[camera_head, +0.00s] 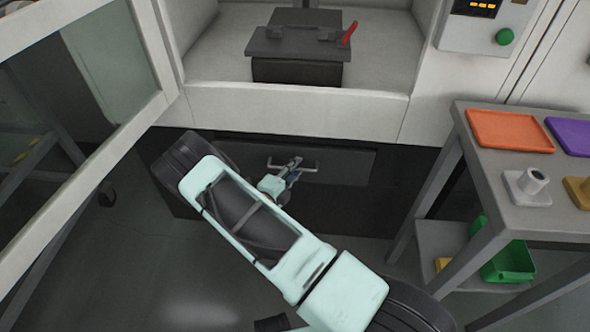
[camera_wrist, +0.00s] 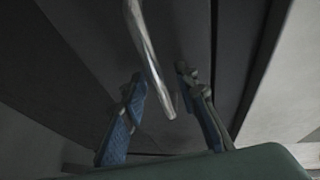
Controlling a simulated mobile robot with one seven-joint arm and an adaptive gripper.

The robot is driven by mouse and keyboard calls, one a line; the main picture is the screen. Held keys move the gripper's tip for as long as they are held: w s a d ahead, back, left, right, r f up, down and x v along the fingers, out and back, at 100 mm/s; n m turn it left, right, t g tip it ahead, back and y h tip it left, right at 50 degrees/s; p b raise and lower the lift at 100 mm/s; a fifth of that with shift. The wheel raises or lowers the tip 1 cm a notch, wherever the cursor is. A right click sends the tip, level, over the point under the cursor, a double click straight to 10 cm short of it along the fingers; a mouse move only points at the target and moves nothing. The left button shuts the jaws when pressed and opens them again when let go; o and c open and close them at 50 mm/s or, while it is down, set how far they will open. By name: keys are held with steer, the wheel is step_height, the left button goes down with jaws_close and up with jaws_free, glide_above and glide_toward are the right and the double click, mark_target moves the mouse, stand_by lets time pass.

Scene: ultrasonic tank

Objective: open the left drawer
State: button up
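The drawer (camera_head: 345,166) is a dark grey front panel under the white machine, and it looks closed. Its pale metal bar handle (camera_head: 308,167) runs across the panel. My gripper (camera_head: 291,174) is at the handle, partly hidden by my own arm in the head view. In the wrist view the handle (camera_wrist: 145,45) runs down between the two blue-padded fingers of my gripper (camera_wrist: 160,78). The fingers are apart, with gaps visible on both sides of the bar. I cannot tell how deep the bar sits between them. Only one drawer handle shows.
A machine chamber above holds a dark box (camera_head: 297,74) with a red lever. An open glass door (camera_head: 85,75) stands at left. At right is a grey table (camera_head: 500,215) with orange and purple trays and a green bin (camera_head: 508,262) below. Floor before the drawer is clear.

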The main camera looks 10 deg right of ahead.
jaws_close()
stand_by(0.5)
